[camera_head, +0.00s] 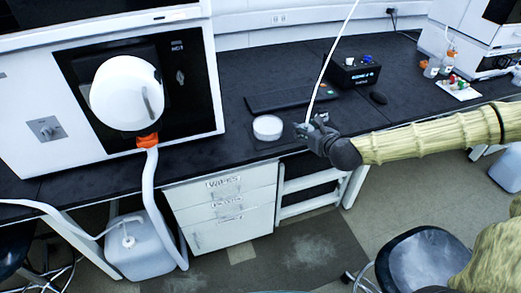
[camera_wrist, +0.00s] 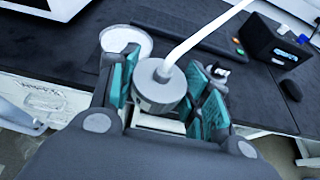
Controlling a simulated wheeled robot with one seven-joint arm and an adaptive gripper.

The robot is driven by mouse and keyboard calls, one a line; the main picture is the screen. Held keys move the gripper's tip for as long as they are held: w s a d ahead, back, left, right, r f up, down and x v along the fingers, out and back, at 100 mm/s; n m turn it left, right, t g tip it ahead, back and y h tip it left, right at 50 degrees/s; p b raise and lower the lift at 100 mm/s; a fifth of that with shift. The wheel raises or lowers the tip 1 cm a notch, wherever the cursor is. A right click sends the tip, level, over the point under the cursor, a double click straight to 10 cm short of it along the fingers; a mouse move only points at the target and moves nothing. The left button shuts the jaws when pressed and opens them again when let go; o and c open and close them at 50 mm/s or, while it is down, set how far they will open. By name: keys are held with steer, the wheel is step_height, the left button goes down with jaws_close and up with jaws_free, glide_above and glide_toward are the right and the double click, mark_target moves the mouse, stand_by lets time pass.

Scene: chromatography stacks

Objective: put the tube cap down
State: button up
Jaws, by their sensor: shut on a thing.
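The tube cap (camera_wrist: 158,88) is a grey round cap with a white tube (camera_wrist: 205,38) rising from its top. My gripper (camera_wrist: 166,98) is shut on the cap, with teal-padded fingers on both sides of it. In the head view my gripper (camera_head: 312,126) is over the front edge area of the black bench (camera_head: 225,148), and the tube (camera_head: 333,55) runs up out of the picture. The cap's underside is hidden in both views. A white round dish (camera_head: 268,127) sits on the bench just left of my gripper; it also shows in the wrist view (camera_wrist: 126,40).
A keyboard (camera_head: 290,98), a black box with a lit display (camera_head: 352,73) and a mouse (camera_head: 378,98) lie behind my gripper. A large white instrument (camera_head: 30,120) stands at the left. A stool (camera_head: 420,262) stands below right. Bare bench shows around the dish.

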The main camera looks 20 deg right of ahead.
steer(key=shift+w+a+r, duration=0.1)
steer(key=shift+w+a, duration=0.05)
steer(key=shift+w, duration=0.05)
steer(key=shift+w+a+f+p, duration=0.8)
steer(key=shift+w+a, duration=0.7)
steer(key=shift+a, duration=0.6)
steer(key=shift+w+a+f+p, duration=0.8)
steer(key=shift+w+a, duration=0.65)
steer(key=shift+a, duration=0.7)
steer(key=shift+w+a+f+p, duration=0.65)
steer(key=shift+w+a+f, duration=0.3)
steer(key=shift+w+a, duration=0.85)
steer(key=shift+s+a, duration=0.25)
steer(key=shift+s, duration=0.1)
steer(key=shift+f+b, duration=0.55)
steer(key=shift+b, duration=0.35)
steer(key=o, duration=1)
steer(key=shift+r, duration=0.15)
